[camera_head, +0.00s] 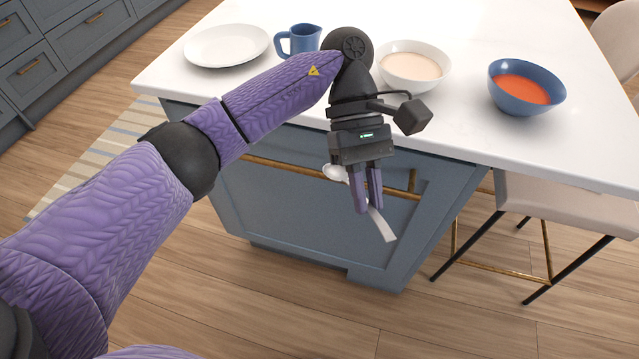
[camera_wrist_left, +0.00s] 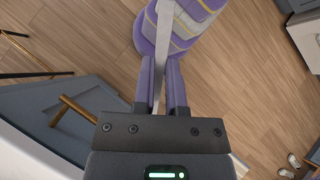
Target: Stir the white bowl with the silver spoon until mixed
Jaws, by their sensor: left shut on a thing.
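My left gripper (camera_head: 367,205) is shut on the silver spoon (camera_head: 384,228). It holds the spoon in front of the counter's front edge, below the level of the top. In the head view the spoon's rounded end shows to the upper left of the fingers and its flat handle sticks out to the lower right. In the left wrist view the handle (camera_wrist_left: 165,40) runs up from between the fingers (camera_wrist_left: 162,95). The white bowl (camera_head: 414,66) stands on the counter behind the gripper and holds a pale cream-coloured content. The gripper is apart from the bowl. My right gripper is not in view.
A blue bowl (camera_head: 526,86) with orange-red content stands to the right on the white counter (camera_head: 460,130). A blue jug (camera_head: 298,40) and a white plate (camera_head: 226,46) stand to the left. A beige chair (camera_head: 570,210) is at the counter's right front.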

